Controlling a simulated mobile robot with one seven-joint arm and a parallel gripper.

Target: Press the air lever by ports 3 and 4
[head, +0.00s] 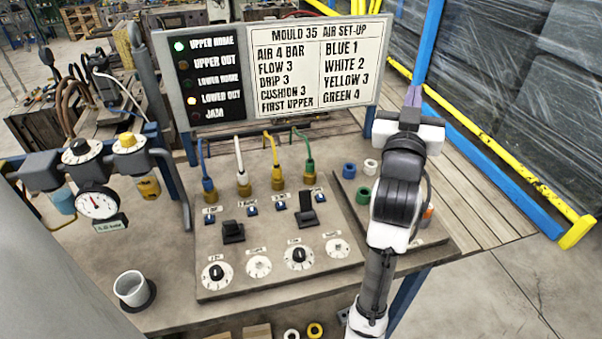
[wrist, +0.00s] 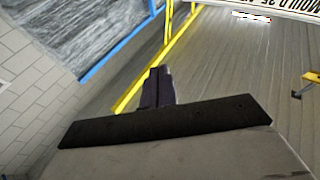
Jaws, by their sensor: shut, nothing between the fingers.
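The black air lever by ports 3 and 4 (head: 307,208) stands up from the grey panel (head: 340,237), below the yellow hose (head: 275,152) and green hose (head: 304,146) fittings. A second black lever (head: 232,231) sits to its left, below the blue and white hoses, and looks lower.
Loose blue, white and green rings (head: 363,195) lie beside my arm. A gauge (head: 98,203) and a white cup (head: 131,288) are at the left. Dials line the panel's front.

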